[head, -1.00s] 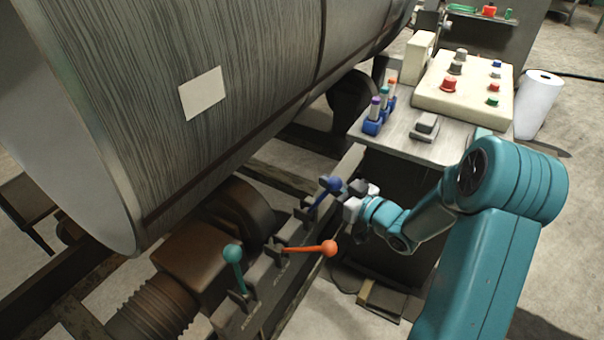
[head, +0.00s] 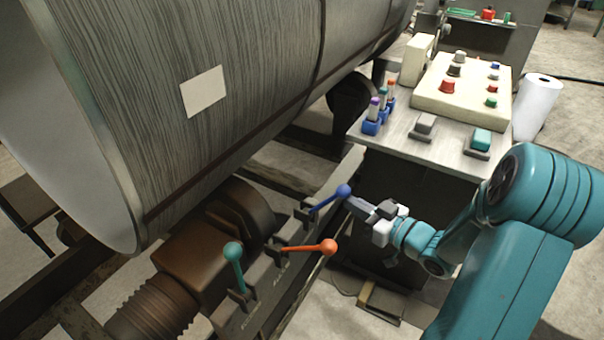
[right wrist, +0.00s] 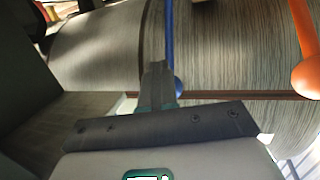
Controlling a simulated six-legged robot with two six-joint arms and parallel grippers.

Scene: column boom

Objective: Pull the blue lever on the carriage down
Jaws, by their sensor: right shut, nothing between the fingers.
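The blue lever (head: 326,203) on the dark carriage (head: 237,325) slants up to the right from its slot and ends in a blue ball knob. My right gripper (head: 352,203) is shut and empty, its fingertips right at the knob. I cannot tell for certain whether they touch it. In the right wrist view the shut fingers (right wrist: 157,72) overlap the blue lever (right wrist: 169,35), and its knob shows partly beside them. My left gripper is not in view.
An orange lever (head: 305,248) leans right, close to the blue one. A teal lever (head: 236,268) stands more upright. A large grey drum (head: 240,60) fills the left. A side table (head: 400,140) with a button box (head: 462,95) stands behind my right arm.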

